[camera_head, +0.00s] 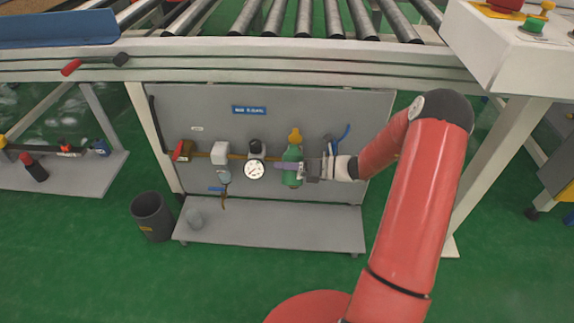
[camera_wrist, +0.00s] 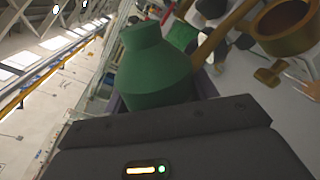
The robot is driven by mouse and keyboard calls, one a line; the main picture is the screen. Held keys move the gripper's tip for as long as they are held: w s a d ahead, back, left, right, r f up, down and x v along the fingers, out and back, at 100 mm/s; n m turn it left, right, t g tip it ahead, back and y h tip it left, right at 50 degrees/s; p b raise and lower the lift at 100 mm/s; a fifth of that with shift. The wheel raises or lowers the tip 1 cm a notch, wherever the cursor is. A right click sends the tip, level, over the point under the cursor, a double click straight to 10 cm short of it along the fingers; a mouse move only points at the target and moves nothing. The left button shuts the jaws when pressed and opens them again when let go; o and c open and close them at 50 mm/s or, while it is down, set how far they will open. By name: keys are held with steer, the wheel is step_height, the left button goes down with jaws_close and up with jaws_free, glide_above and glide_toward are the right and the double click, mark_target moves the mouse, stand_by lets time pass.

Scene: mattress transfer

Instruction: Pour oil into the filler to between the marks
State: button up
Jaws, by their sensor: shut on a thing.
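My gripper (camera_head: 302,169) is shut on a green bottle (camera_head: 292,165) in front of the grey panel. The bottle looks close to upright in the head view, with a yellow-orange piece (camera_head: 295,136) at its top; I cannot tell whether that piece belongs to the bottle or stands behind it. In the wrist view the green bottle (camera_wrist: 158,72) has a shoulder and narrower end and sits between the jaws. A brass cup-shaped opening (camera_wrist: 288,27), possibly the filler, lies to its upper right, apart from it. I cannot make out the marks or an oil level.
A round gauge (camera_head: 254,169), a white-topped unit (camera_head: 220,153) and a red-handled valve (camera_head: 181,150) are on the panel, left of the bottle. A blue-handled tool (camera_head: 342,134) is at right. Below is a grey shelf (camera_head: 280,228); a dark bin (camera_head: 152,216) stands left. Rollers run above.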

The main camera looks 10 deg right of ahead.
mark_target(287, 156)
steer(key=shift+r+m+p, duration=0.3)
steer(key=shift+r+p, duration=0.1)
steer(key=shift+p, duration=0.55)
steer(key=shift+w+d+r+m+g, duration=0.1)
steer(key=shift+w+r+m+g, duration=0.1)
steer(key=shift+r+m, duration=0.4)
steer(key=shift+w+d+r+m+g, duration=0.1)
steer(key=shift+w+r+m+g, duration=0.1)
steer(key=shift+r+m, duration=0.35)
stand_by(5.2)
